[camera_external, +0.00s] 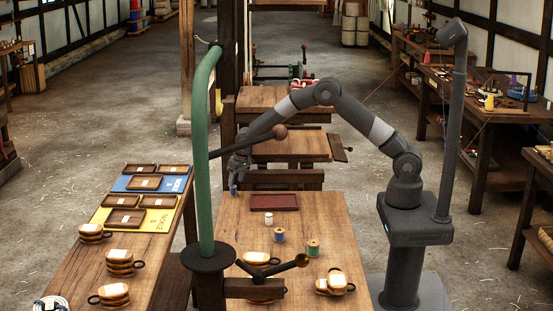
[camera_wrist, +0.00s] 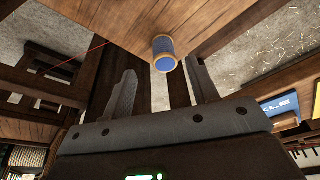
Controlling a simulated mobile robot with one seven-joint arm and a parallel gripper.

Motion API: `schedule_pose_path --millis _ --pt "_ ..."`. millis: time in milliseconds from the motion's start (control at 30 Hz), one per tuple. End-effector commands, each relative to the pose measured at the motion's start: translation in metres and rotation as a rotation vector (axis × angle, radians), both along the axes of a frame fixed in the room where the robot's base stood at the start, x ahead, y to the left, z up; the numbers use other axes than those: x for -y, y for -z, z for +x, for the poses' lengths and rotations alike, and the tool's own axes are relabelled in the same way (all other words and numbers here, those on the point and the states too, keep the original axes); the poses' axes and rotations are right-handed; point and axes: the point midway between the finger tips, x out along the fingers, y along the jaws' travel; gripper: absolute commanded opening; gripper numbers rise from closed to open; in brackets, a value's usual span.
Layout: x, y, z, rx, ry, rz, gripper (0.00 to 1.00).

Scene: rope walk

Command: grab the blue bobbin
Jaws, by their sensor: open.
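The blue bobbin (camera_external: 279,235) stands upright on the wooden table, a spool with pale wooden ends. In the wrist view the blue bobbin (camera_wrist: 164,53) shows beyond the fingertips, roughly in line with the gap between them.
A white bobbin (camera_external: 268,219) stands just behind the blue one, and a green bobbin (camera_external: 313,248) to its front right. A dark red tray (camera_external: 275,208) lies at the table's far end. A green post (camera_external: 205,150) rises at the left.

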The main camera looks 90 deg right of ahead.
Motion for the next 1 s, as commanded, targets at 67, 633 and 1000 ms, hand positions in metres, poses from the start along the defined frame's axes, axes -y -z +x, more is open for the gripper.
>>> schedule_pose_path --millis 67,633,1000 --pt "0.000 0.006 0.001 -0.002 -0.001 0.000 0.54" --pt "0.004 0.050 0.016 0.001 0.000 -0.001 0.54" --pt "0.004 0.050 0.016 0.001 0.000 -0.001 0.29"
